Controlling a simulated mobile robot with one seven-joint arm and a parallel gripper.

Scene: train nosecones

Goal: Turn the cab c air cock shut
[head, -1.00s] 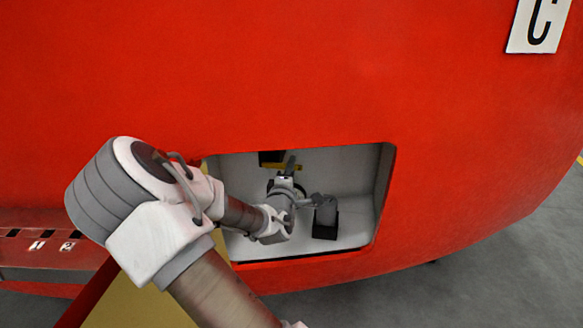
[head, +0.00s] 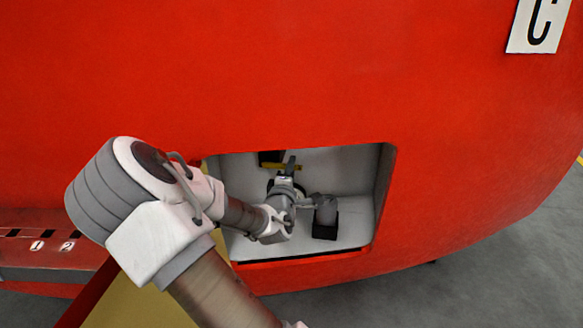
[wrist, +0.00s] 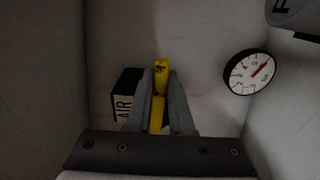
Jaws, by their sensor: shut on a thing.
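The air cock's yellow lever (wrist: 161,68) stands upright in the middle of the wrist view, beside a black label (wrist: 124,95) reading AIR. My gripper (wrist: 160,83) has one grey finger on each side of the lever and is shut on it. The lever's tip shows above the fingers; its lower part shows between them. In the head view my gripper (head: 289,168) reaches into the white recess (head: 352,165) in the red nose, with a bit of yellow lever (head: 296,167) at its fingertips. The cock's body is hidden. A C sign (head: 537,24) is on the nose.
A round dial gauge (wrist: 250,72) is on the back wall, right of the lever. A grey fitting on a black base (head: 325,212) stands at the right of the recess. The recess rim (head: 300,257) is close around my arm. Grey floor lies at lower right.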

